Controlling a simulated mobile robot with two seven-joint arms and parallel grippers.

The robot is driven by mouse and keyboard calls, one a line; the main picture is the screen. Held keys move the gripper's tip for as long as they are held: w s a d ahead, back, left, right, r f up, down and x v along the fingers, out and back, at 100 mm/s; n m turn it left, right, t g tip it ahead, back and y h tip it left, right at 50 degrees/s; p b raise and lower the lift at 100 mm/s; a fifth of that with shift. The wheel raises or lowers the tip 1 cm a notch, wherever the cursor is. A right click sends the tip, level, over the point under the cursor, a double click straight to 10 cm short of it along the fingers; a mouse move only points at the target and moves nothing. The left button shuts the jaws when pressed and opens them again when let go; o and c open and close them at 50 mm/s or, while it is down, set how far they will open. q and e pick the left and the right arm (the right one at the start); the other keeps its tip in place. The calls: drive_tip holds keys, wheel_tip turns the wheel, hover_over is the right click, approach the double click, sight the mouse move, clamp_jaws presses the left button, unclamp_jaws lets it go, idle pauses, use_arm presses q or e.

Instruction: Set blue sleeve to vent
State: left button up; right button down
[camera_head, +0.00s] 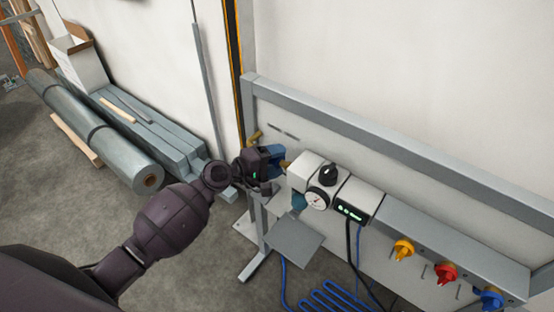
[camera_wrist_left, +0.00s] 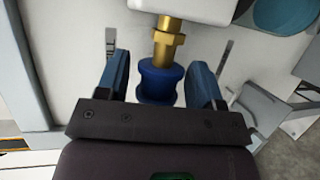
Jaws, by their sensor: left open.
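The blue sleeve (camera_wrist_left: 158,82) sits on a brass fitting (camera_wrist_left: 167,45) that comes out of a white unit, in the left wrist view. My left gripper (camera_wrist_left: 160,68) is open, with one blue-padded finger on each side of the sleeve. A gap shows between the sleeve and each finger. In the head view my left gripper (camera_head: 274,157) is at the left end of the white unit (camera_head: 301,170). The sleeve cannot be told apart from the blue fingers there. No vent marking can be read. My right gripper is not in view.
The unit carries a black knob (camera_head: 328,174), a round gauge (camera_head: 318,198) and a lit display (camera_head: 351,213). Yellow (camera_head: 403,249), red (camera_head: 445,273) and blue (camera_head: 489,299) knobs sit along the rail to the right. A blue hose (camera_head: 335,299) lies below. Rolls and boards lie at the left.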

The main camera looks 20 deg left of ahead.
use_arm(q)
drive_tip(key=shift+w+d, duration=0.1)
drive_tip(key=shift+w, duration=0.1)
drive_tip(key=c, duration=1.1)
drive_tip(key=a, duration=0.1)
drive_tip(key=w+a+b, duration=0.1)
drive_tip(key=a+b, duration=0.1)
drive_tip(key=a, duration=0.1)
drive_tip(key=shift+w+f, duration=0.2)
drive_tip(key=shift+f, duration=0.05)
drive_tip(key=shift+a+r, duration=0.1)
drive_tip(key=shift+r, duration=0.15)
drive_tip(key=o, duration=1.1)
drive_tip(key=v, duration=1)
drive_tip(key=shift+s+a+b, duration=0.3)
drive_tip(key=shift+b, duration=0.05)
